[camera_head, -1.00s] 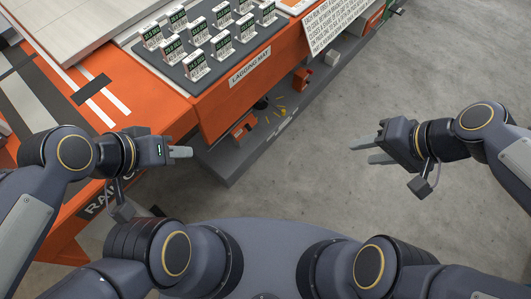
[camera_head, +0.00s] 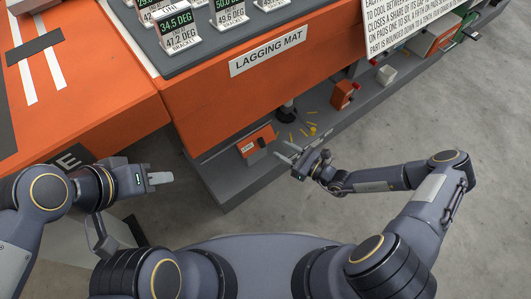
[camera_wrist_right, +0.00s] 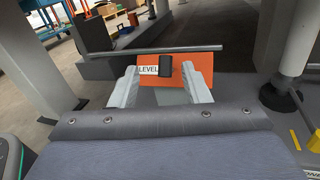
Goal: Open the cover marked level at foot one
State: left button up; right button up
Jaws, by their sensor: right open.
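The orange cover (camera_head: 257,142) with a white label and a dark handle sits low under the bench, on the grey ledge near its left end. In the right wrist view the cover (camera_wrist_right: 188,72) reads LEVEL and has a dark upright handle (camera_wrist_right: 166,67). My right gripper (camera_head: 286,153) is open and empty, just right of the cover in the head view. In the right wrist view its two fingers (camera_wrist_right: 160,88) point at the cover, one on either side of the label and handle. My left gripper (camera_head: 160,179) is away to the left; its finger gap is not clear.
The orange bench edge with the LAGGING MAT sign (camera_head: 268,52) overhangs the grey ledge (camera_head: 227,186). A dark foot (camera_head: 287,113) and several yellow pieces (camera_head: 312,130) are right of the cover. A grey bar (camera_wrist_right: 180,50) crosses the right wrist view. Another orange block (camera_head: 343,95) stands farther right.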

aim_at(264, 144)
pick_arm(q)
jog(key=shift+f+b, duration=1.4)
jog(key=shift+f, duration=0.4)
pick_arm(e)
jog(key=shift+m+t+h, duration=0.4)
jog(key=shift+m+t, duration=0.1)
jog(key=shift+m, duration=0.4)
jog(key=shift+w+a+f, duration=0.5)
jog(key=shift+w+a, duration=0.35)
jog(key=shift+a, duration=0.25)
jog(key=shift+w+a+f, duration=0.55)
jog(key=shift+w+a, duration=0.25)
jog(key=shift+a, duration=0.3)
jog(key=shift+w+a+f, duration=0.5)
jog(key=shift+w+a, duration=0.35)
jog(key=shift+a, duration=0.25)
grip_shut()
